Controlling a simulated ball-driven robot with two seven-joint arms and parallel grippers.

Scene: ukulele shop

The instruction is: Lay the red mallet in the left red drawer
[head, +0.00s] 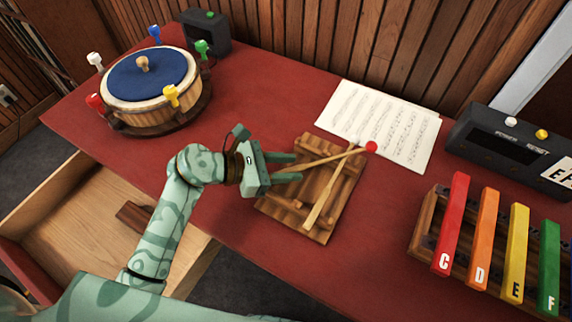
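The red mallet has a red ball head (371,146) and a thin wooden shaft (330,159). It lies across a slatted wooden rest (329,204) on the red table, its head at the upper right. A second pale wooden stick (319,205) crosses it on the rest. My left gripper (297,168) is at the rest's left side, its two fingers apart around the tail end of the red mallet's shaft. I cannot tell whether they touch it. The left red drawer (85,228) stands open at lower left, below the tabletop, partly hidden by my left arm. My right gripper is out of view.
A brown wooden block (134,216) lies in the drawer. A blue-topped drum (150,85) with coloured pegs stands at back left, near a dark box (207,32). Sheet music (380,125) lies behind the rest. Coloured chime bars (484,238) and a dark device (508,145) are at right.

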